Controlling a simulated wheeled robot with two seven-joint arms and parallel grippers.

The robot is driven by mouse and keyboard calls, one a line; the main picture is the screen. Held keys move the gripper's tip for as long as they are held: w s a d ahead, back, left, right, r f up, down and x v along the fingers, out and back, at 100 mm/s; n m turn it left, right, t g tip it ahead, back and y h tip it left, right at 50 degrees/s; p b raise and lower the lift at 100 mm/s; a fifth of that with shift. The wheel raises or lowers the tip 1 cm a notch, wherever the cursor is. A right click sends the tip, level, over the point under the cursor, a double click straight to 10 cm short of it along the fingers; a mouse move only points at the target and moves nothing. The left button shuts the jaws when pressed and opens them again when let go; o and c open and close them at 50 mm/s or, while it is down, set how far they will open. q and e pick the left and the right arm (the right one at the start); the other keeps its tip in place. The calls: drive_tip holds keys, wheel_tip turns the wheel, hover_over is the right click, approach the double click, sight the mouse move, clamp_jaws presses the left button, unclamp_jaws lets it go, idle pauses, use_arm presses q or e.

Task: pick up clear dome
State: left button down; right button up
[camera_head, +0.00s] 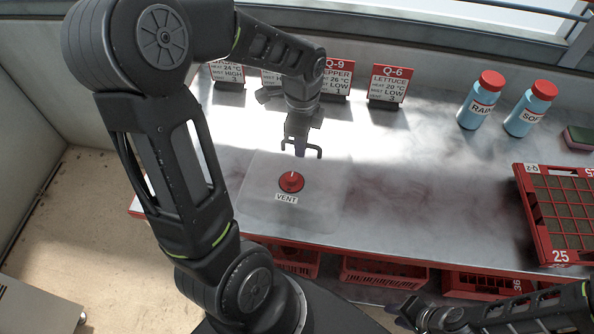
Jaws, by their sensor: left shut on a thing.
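The clear dome (325,205) shows as a faint see-through rectangle with pale edges over the grey bench (420,190). A red round knob (291,182) with a white VENT label (287,198) sits within its outline. My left gripper (301,155) points down at the dome's far part, just behind the red knob, and is shut on the dome. The grip point is small and hard to make out. I cannot tell whether the dome touches the bench. My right gripper (408,314) is low at the bottom, in front of the bench; its fingers are unclear.
A red-rimmed tray (542,225) of square cells stands on the right. Two blue bottles with red caps, RAIN (480,102) and SOFT (530,110), and a sponge (578,138) stand behind. Sign cards (388,87) line the back. Red crates (385,273) sit below the front edge.

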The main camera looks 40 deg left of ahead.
use_arm(q)
wheel_tip(320, 180, up, 10)
drive_tip(key=shift+r, duration=0.1)
idle(0.5)
idle(0.6)
